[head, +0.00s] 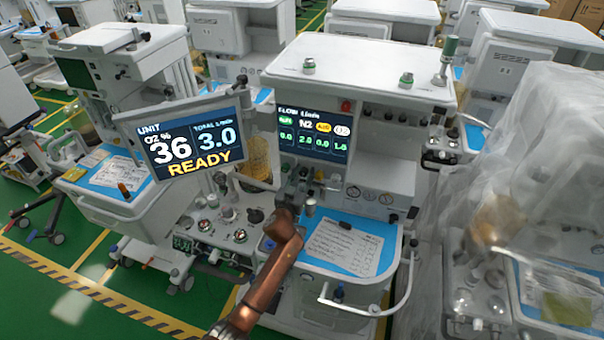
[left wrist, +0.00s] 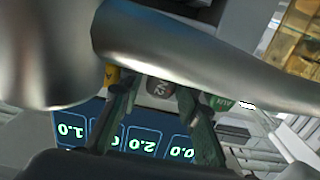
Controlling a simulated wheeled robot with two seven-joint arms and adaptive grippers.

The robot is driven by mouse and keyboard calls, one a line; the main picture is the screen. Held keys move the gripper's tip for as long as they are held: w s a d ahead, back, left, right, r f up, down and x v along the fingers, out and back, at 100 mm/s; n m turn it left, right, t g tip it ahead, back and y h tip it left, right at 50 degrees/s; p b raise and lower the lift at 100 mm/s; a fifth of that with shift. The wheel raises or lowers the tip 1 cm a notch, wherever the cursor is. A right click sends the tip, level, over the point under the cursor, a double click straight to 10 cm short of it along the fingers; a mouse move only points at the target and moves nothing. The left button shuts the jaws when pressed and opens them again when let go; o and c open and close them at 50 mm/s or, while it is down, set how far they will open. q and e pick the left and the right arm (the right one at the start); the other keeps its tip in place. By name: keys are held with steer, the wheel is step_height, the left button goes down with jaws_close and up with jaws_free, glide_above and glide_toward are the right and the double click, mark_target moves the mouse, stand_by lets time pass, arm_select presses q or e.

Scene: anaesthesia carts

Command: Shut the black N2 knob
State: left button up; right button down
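The anaesthesia cart (head: 415,185) in the middle has a flow screen (head: 313,136) with an N2 column reading 2.0; it shows upside down in the left wrist view (left wrist: 140,140). The black N2 knob (left wrist: 161,88) shows end-on in that view. My left gripper (left wrist: 156,98) has its two dark fingers apart, one on each side of the knob. I cannot tell whether they touch it. In the head view my copper left arm reaches up to the panel below the screen; its fingertips and the N2 knob are not clear there. My right gripper is not in view.
A yellow knob (left wrist: 112,76) and a green AUX knob (left wrist: 221,103) sit close on either side of the N2 knob. A READY monitor (head: 190,140) stands left of the flow screen. A plastic-covered cart (head: 530,190) stands at right. Green floor (head: 60,315) is clear at lower left.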

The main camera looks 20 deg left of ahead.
arm_select(q)
steer(key=shift+c, duration=0.9)
jaws_close()
steer(key=shift+a, duration=0.15)
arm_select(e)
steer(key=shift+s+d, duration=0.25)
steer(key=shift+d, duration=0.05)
